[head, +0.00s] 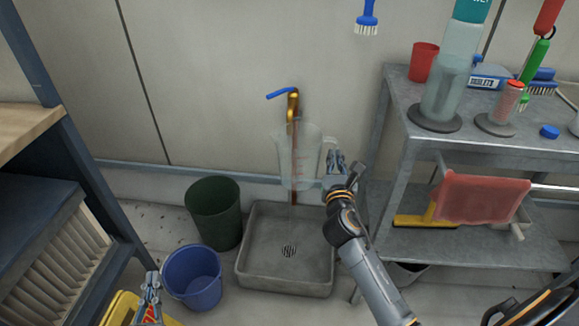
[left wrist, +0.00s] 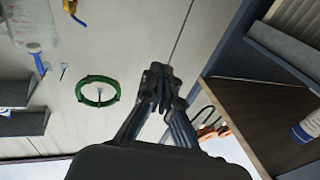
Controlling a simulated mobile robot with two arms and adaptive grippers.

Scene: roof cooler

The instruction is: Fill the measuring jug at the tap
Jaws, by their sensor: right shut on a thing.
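The clear measuring jug (head: 301,150) with red markings is upright, held in the air below the brass tap (head: 293,103) on the wall. Its mouth is close under the spout. The tap's blue lever (head: 280,94) points left. My right gripper (head: 334,164) is shut on the jug's handle, at the jug's right side. I cannot tell whether water runs or stands in the jug. My left gripper (head: 151,284) is low at the left, above the buckets' front, empty and apparently shut. It also shows in the left wrist view (left wrist: 161,75), with the jug (left wrist: 30,24) at upper left.
A grey floor basin (head: 260,277) with a drain lies below the jug. A green bin (head: 214,222) and a blue bucket (head: 192,285) stand left of it. A metal shelf (head: 400,120) stands right; a shelving unit (head: 110,190) is left. A green hose coil (left wrist: 98,104) hangs on the wall.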

